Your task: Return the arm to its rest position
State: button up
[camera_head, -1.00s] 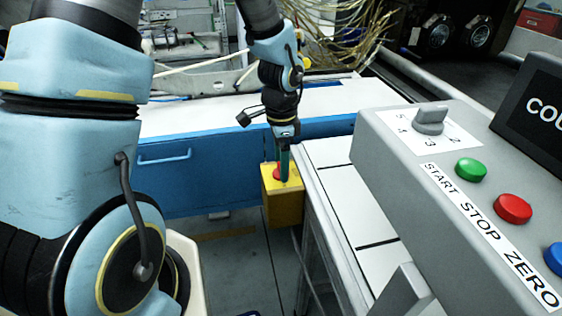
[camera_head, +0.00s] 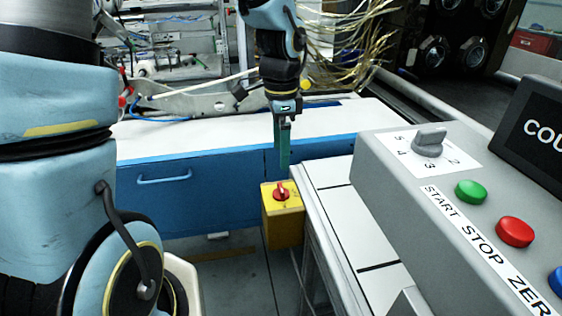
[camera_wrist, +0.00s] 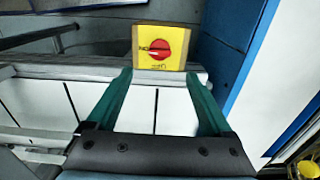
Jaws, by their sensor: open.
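My gripper (camera_head: 282,163) hangs pointing down in the head view, with green fingers just above a yellow box. The yellow switch box (camera_head: 283,218) has a red rotary knob (camera_head: 281,191) on its top face. In the wrist view, my gripper (camera_wrist: 158,75) has its two green fingers spread apart with nothing between them. The red knob (camera_wrist: 160,44) shows beyond the fingertips, clear of them, with its yellow plate around it. My upper arm fills the left of the head view.
A grey control panel (camera_head: 395,190) with a dial and green, red and blue buttons stands at the right. A blue cabinet (camera_head: 200,185) with a white top lies behind. A white slatted surface (camera_head: 350,225) adjoins the yellow box. Gold wires (camera_head: 350,40) hang at the back.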

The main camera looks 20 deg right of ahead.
jog(key=shift+r, duration=0.3)
